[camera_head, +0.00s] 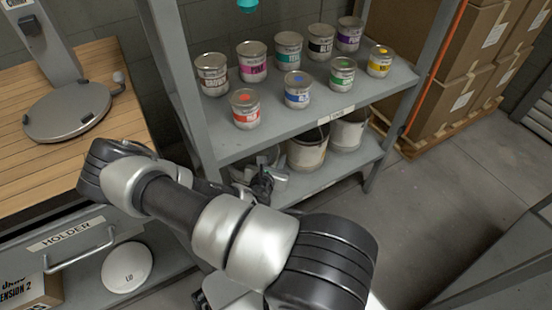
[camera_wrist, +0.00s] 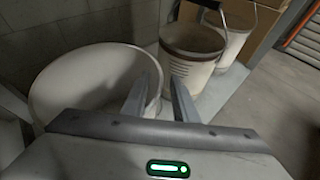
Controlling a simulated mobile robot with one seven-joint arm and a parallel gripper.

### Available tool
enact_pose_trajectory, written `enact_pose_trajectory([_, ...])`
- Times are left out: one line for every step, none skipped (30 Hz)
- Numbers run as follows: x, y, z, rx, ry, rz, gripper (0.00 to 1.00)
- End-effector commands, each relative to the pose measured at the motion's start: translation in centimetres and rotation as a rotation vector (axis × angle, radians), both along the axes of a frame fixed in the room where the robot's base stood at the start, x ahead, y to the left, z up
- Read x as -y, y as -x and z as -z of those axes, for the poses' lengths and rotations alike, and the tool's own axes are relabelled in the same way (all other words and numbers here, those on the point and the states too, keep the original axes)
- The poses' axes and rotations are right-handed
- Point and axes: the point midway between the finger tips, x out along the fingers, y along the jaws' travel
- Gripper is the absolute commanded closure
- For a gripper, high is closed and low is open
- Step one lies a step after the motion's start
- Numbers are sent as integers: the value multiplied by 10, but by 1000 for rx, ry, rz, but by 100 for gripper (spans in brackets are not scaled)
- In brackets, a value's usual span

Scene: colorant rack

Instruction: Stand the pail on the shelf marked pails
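A pale pail (camera_wrist: 85,80) fills the left of the wrist view, upright and empty-looking. In the head view it stands at the left end of the rack's lower shelf (camera_head: 335,172), mostly hidden behind my gripper (camera_head: 263,184). In the wrist view my gripper's fingers (camera_wrist: 162,88) are apart, one on each side of the pail's right wall, with a gap between them. Whether either finger touches the wall is unclear. Two more pails stand to its right, the nearer one (camera_head: 307,150) and the farther one (camera_head: 349,132). No label for pails is readable.
Several labelled paint cans (camera_head: 297,88) stand on the upper shelf (camera_head: 330,110), close above my gripper. Stacked cartons (camera_head: 455,60) are right of the rack. A wooden bench (camera_head: 60,130) with a scale is at left. A lid (camera_head: 126,267) lies below it.

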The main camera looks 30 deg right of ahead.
Motion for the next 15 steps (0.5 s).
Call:
enact_pose_trajectory([-2, 1, -1, -1, -1, 0, 74])
enact_pose_trajectory([-4, 2, -2, -1, 0, -1, 74])
enact_pose_trajectory([-7, 5, -4, -1, -1, -2, 74])
enact_pose_trajectory([-10, 7, -6, -2, -1, -4, 74])
enact_pose_trajectory([-13, 10, -8, -3, 0, -3, 74])
enact_pose_trajectory([-18, 14, -11, -3, 0, -4, 74])
enact_pose_trajectory([-22, 18, -14, -3, 0, -5, 74])
enact_pose_trajectory([-27, 22, -17, -3, 0, -5, 74])
enact_pose_trajectory([-33, 27, -20, -2, -1, -5, 74])
enact_pose_trajectory([-38, 32, -23, -3, 1, -6, 74])
enact_pose_trajectory([-43, 36, -26, -3, 0, -5, 74])
enact_pose_trajectory([-48, 41, -29, -3, 1, -6, 74])
enact_pose_trajectory([-53, 45, -31, -3, 0, -5, 74])
enact_pose_trajectory([-57, 49, -33, -2, -1, -5, 74])
enact_pose_trajectory([-62, 54, -36, -2, 0, -4, 74])
